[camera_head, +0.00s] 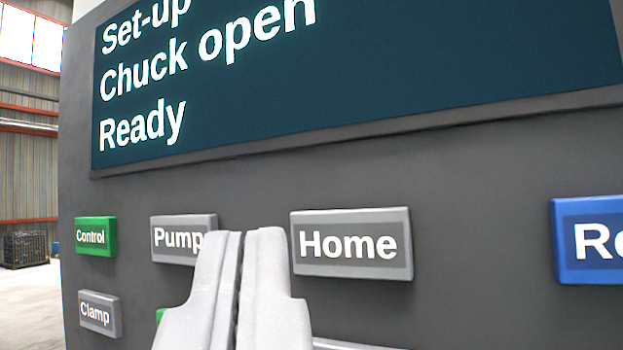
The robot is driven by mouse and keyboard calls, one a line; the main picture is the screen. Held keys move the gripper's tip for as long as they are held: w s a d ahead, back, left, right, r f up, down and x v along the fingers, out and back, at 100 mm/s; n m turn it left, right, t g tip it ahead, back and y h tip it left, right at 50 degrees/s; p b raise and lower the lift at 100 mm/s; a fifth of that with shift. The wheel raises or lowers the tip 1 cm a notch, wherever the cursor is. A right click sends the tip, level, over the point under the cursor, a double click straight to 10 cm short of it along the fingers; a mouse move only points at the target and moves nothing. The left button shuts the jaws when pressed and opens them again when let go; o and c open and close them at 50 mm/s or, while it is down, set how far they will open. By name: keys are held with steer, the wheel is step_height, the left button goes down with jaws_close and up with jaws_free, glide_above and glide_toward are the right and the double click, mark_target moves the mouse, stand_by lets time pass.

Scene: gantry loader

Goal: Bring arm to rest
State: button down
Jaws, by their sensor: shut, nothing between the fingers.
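My gripper (246,236) is shut with nothing in it, at the bottom middle of the view, in front of a grey control panel (480,180). Its fingertips overlap the right end of the grey Pump button (172,238) and reach close to the left edge of the grey Home button (352,244) in the picture. I cannot tell whether the fingertips touch the panel. The screen (350,85) above reads "Set-up", "Chuck open" and "Ready".
A green Control button (95,236) and a grey Clamp button (100,313) are at the left. A blue button (590,240) is cut off at the right. Another green button and a light one are partly hidden behind my gripper. Open hall floor (30,300) shows at far left.

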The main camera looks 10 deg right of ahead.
steer(key=g+y, duration=0.2)
glide_toward(344, 76)
steer(key=w+a, duration=0.2)
steer(key=s+d+r+n+g+y, duration=0.1)
steer(key=s+d+r+g+y, duration=0.15)
steer(key=r, duration=0.35)
steer(key=s+d+r+g+h, duration=0.1)
steer(key=s+d+r+g, duration=0.1)
steer(key=s+d, duration=0.5)
steer(key=s+d+r+g+h, duration=0.1)
steer(key=s+d+r+g, duration=0.1)
steer(key=s+d, duration=0.5)
steer(key=s+r, duration=0.1)
steer(key=s, duration=0.2)
steer(key=shift+s+r, duration=0.3)
steer(key=shift+s, duration=0.1)
steer(key=shift+g, duration=0.25)
